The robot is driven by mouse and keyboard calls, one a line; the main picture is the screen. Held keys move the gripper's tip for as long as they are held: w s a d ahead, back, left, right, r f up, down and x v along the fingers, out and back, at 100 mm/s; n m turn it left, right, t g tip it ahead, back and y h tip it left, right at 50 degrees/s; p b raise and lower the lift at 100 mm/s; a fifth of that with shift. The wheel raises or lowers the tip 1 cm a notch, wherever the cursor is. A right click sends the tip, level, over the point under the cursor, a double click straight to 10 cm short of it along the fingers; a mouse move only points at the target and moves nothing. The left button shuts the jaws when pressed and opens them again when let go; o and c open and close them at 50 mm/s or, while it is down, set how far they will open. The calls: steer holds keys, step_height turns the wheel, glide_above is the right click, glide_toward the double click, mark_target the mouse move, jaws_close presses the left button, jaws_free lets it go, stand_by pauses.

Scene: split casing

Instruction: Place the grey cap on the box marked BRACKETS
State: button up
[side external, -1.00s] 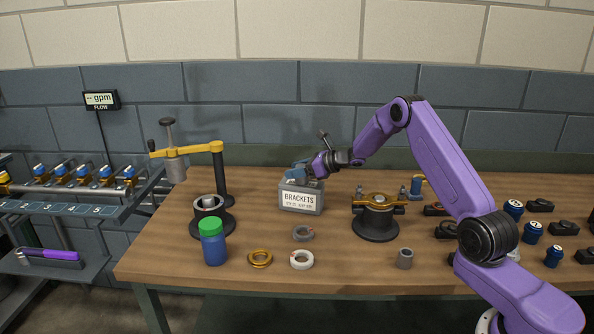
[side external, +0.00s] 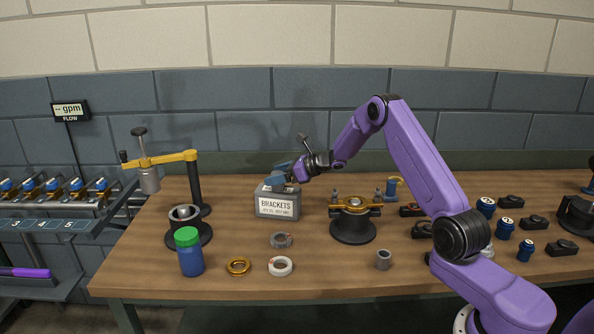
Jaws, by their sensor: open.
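The box marked BRACKETS (side external: 278,206) is a grey box with a white label, standing near the back middle of the table. A small blue-grey piece (side external: 272,183) shows on its top at my fingers; it may be the grey cap, but it is too small to tell it clearly from the fingers. My gripper (side external: 289,175) is open, tilted down from the right at the box's top right edge. Whether it touches the piece cannot be seen.
Right of the box, a brass-flanged casing (side external: 355,207) sits on a dark round stand. In front lie a grey ring (side external: 282,240), a white ring (side external: 280,267), a brass ring (side external: 238,267) and a grey sleeve (side external: 383,260). A green-lidded blue bottle (side external: 189,253) and a yellow-armed press (side external: 160,160) stand left.

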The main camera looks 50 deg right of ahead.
steer(key=v, duration=1)
steer(key=s+a+r+n+g+y, duration=0.1)
steer(key=s+a+n+g+y, duration=0.2)
steer(key=a, duration=0.4)
steer(key=s+a+r+n+g+y, duration=0.1)
steer(key=s+a+n+g, duration=0.1)
steer(key=a+n, duration=0.45)
steer(key=s+a+n+g, duration=0.6)
steer(key=s+a+n, duration=0.3)
steer(key=s+a, duration=0.4)
steer(key=s+a+n+g+h, duration=0.2)
steer(key=s+n+g+h, duration=0.25)
steer(key=s+n, duration=0.95)
steer(key=s+d+n+t+h, duration=0.3)
steer(key=s+d+n+h, duration=0.2)
steer(key=s+n, duration=0.5)
steer(key=shift+s+d+r+n+t, duration=0.2)
steer(key=shift+s+d+n+t, duration=0.15)
steer(key=shift+s+d, duration=0.6)
